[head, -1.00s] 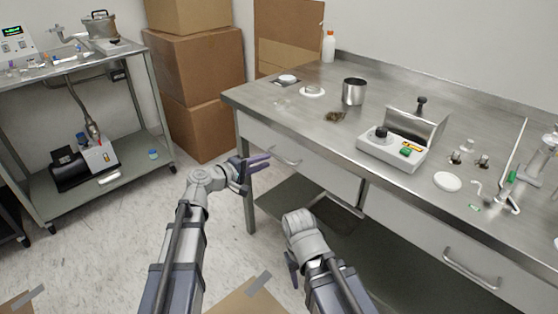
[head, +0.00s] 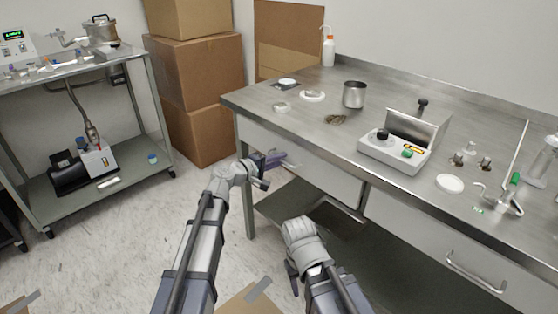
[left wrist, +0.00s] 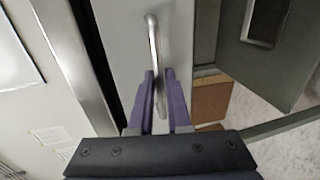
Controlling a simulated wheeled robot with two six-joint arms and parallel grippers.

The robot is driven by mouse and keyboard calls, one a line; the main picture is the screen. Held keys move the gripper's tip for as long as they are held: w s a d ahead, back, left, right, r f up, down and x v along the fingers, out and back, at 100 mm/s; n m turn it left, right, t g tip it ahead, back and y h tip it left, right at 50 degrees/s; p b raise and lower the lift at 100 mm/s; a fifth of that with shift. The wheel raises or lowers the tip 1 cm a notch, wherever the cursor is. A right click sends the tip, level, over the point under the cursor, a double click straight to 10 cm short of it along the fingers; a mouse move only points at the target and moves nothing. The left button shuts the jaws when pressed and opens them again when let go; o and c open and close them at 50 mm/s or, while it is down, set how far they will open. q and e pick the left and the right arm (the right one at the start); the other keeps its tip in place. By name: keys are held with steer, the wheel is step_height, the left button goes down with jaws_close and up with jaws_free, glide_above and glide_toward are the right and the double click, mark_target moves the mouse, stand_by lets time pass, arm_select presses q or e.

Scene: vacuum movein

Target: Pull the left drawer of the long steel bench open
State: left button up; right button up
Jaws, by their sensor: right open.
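The left drawer (head: 325,180) of the long steel bench (head: 300,117) has a pale front, flush with the bench frame. Its handle (left wrist: 153,35) is a metal bar that shows in the left wrist view. My left gripper (left wrist: 160,75) has its two purple fingers apart, one on each side of the handle bar, with the bar's near end between them. In the head view my left gripper (head: 275,158) is at the drawer front and hides most of the handle. My right gripper (head: 293,275) hangs low in front of the bench, mostly hidden behind its own wrist.
The right drawer (head: 420,235) with its bar handle (head: 475,272) is closed. A steel cup (head: 354,94), a grey device (head: 395,150) and small labware stand on the bench top. Stacked cardboard boxes (head: 200,95) and a steel cart (head: 110,150) are at the left. Floor between is clear.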

arm_select(q)
jaws_close()
stand_by(1.2)
